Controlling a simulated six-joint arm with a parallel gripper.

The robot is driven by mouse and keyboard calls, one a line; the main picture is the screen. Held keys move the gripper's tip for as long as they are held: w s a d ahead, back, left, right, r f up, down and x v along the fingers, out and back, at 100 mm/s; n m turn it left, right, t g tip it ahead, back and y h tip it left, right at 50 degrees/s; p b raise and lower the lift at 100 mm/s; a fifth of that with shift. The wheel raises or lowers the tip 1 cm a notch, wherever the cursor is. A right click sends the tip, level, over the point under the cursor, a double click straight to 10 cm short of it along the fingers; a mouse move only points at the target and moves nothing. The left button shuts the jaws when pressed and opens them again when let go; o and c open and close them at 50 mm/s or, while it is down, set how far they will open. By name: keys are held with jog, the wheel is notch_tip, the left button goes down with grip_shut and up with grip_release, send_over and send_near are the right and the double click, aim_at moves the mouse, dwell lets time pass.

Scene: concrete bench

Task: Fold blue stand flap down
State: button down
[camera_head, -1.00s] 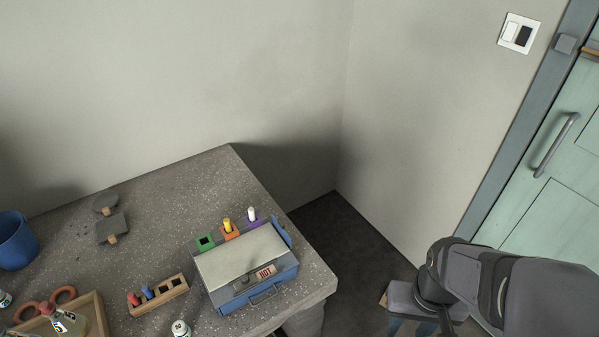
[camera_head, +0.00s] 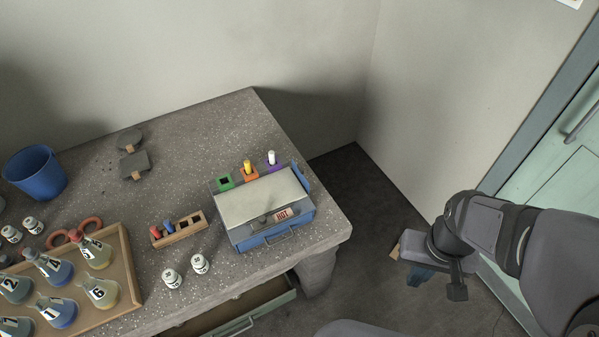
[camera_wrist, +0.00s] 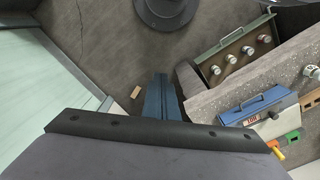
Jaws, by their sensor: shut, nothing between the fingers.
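A grey-lidded blue box (camera_head: 272,228) with a HOT label sits near the bench's right corner. It also shows in the wrist view (camera_wrist: 262,108). A blue flap-like piece (camera_head: 300,178) stands up at the box's back right edge. I cannot tell clearly whether it belongs to the box or to a stand behind it. Green (camera_head: 224,183), orange (camera_head: 249,174) and purple (camera_head: 273,168) stands line the box's back edge. My gripper (camera_head: 421,277) has blue fingers, which are together and empty. It is off the bench to the right, over the floor, and also shows in the wrist view (camera_wrist: 161,82).
An open drawer (camera_head: 240,322) juts out under the bench front. The bench (camera_head: 200,128) holds a blue bin (camera_head: 38,172), a wooden rack (camera_head: 180,232), white bottles (camera_head: 199,263) and a tray (camera_head: 128,262) of flasks. Floor lies open between bench and door.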

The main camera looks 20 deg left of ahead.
jog(key=w+a+f+n+t+y+b, duration=0.2)
jog(key=w+a+f+n+t+b, duration=0.3)
jog(key=w+a, duration=0.35)
jog(key=w+a+f+n+t+y+b, duration=0.1)
jog(key=w+a+f+n+t+b, duration=0.25)
jog(key=w+a+f+n, duration=0.45)
jog(key=shift+s+a+r+n+t+y+b, duration=0.6)
jog(key=shift+a+n+t+y+b, duration=0.5)
jog(key=shift+a+n+b, duration=0.95)
jog(key=shift+s+a+r+n+t+y+b, duration=0.7)
jog(key=shift+a+n+t, duration=0.7)
jog(key=shift+a, duration=1.4)
jog(key=shift+s+a+r+n+t+y+b, duration=0.45)
jog(key=shift+a+n+t+y+b, duration=0.9)
jog(key=shift+a+n, duration=0.85)
jog(key=shift+w+a+f+m+g+b, duration=0.15)
jog(key=shift+a+m+g+b, duration=0.1)
jog(key=shift+g+b, duration=0.2)
